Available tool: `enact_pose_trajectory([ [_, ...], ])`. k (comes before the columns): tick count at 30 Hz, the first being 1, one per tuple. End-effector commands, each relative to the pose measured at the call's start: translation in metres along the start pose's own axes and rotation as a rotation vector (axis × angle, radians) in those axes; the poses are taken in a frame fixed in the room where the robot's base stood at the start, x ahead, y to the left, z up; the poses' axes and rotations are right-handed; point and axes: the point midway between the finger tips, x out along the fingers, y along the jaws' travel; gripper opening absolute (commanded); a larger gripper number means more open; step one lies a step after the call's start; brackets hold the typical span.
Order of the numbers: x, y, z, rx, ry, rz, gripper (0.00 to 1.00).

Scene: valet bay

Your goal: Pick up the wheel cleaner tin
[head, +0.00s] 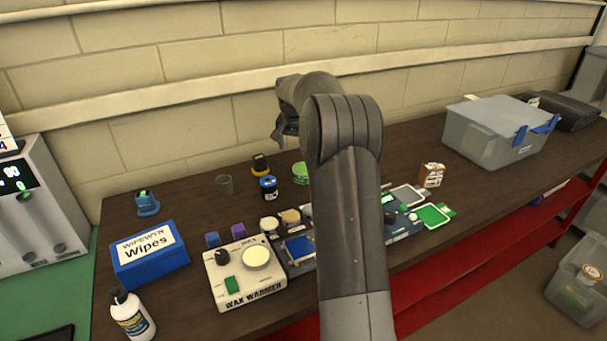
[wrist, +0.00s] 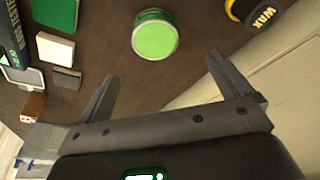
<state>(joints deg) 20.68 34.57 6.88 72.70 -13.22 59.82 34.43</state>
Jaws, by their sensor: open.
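A short round tin with a bright green lid (head: 301,173) stands on the dark bench behind my arm's forearm, partly hidden by it. It also shows in the wrist view (wrist: 155,38), just beyond the gap between my fingers. No name on it can be read; it is the likeliest wheel cleaner tin. My gripper (wrist: 162,68) is open and empty, its two fingers apart and not touching the tin. In the head view my gripper (head: 285,132) is above the bench near the wall, mostly hidden by my arm.
A black and yellow wax container (wrist: 258,12) is close right of the tin in the wrist view. A wax warmer (head: 243,275), a Wipes box (head: 149,255) and a lidded clear bin (head: 495,135) occupy the bench.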

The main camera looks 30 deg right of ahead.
Motion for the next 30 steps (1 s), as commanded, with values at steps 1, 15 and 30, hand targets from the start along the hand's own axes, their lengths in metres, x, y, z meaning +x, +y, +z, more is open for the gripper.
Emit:
enact_pose_trajectory([
  [1, 0.004, 0.000, -0.002, 0.005, -0.001, 0.001, 0.95],
  [15, 0.060, 0.002, -0.002, 0.009, -0.002, 0.002, 0.95],
  [30, 0.113, 0.007, 0.004, 0.008, -0.001, 0.001, 0.95],
])
